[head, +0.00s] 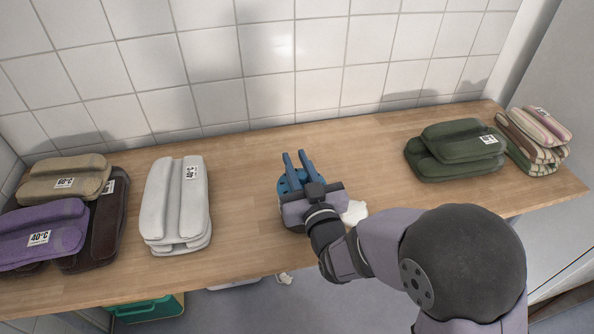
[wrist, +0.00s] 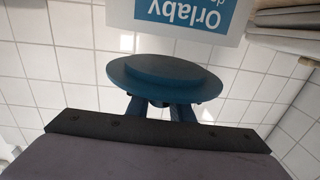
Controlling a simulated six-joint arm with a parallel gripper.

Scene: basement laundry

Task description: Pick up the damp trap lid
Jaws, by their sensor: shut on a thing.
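The damp trap lid is a round blue disc (wrist: 165,76) with a raised flat centre, in front of my gripper in the wrist view. My gripper (wrist: 160,107) is shut on it, with its two fingers partly hidden behind the disc.
The wooden counter (head: 245,225) has a grey-white folded pile (head: 172,205), purple (head: 42,230) and tan (head: 65,178) piles left, green (head: 455,150) and striped (head: 540,138) piles right. A white object (head: 354,211) shows beside my wrist. A white surface labelled "Orlaby" (wrist: 185,14) appears upside down.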

